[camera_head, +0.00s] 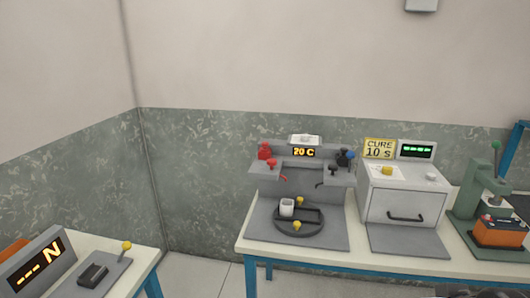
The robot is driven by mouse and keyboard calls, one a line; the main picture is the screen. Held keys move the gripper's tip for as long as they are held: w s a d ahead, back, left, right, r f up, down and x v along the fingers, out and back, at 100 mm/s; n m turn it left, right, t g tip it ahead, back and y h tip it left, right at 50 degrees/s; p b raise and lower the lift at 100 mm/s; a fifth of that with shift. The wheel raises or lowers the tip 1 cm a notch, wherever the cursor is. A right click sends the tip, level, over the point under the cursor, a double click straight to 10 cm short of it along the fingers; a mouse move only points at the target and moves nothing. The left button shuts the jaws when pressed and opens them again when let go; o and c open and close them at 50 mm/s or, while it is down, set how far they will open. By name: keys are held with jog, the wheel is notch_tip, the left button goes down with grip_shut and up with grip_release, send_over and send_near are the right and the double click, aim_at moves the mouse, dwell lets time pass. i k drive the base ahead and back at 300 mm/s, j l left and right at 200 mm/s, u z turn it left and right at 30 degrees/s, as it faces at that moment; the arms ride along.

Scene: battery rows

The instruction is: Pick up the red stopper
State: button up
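Red pieces sit at the left end of the grey two-armed station on the table. A larger red block (264,150) is on its upper ledge, and a smaller red knob-like piece (271,163) is just in front and below. A thin red hooked part (284,178) hangs nearby. I cannot tell for certain which of these is the red stopper. A dark shape at the bottom right edge looks like part of my arm or gripper. Its fingers cannot be made out, and it is well apart from the red pieces.
The station (297,189) has a "20 C" display, black pieces (345,157) at right, and a round dark tray (276,226) with a white cup (287,207). Right stand a white cure oven (403,195) and green press (476,205). Another table (134,272) is at left; floor shows between.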

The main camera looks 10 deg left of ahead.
aim_at(265, 144)
jog(key=i+j, duration=0.2)
jog(key=j, duration=0.15)
jog(key=i+j, duration=0.45)
jog(key=j, duration=0.3)
jog(key=i+j, duration=0.2)
jog(key=j, duration=0.15)
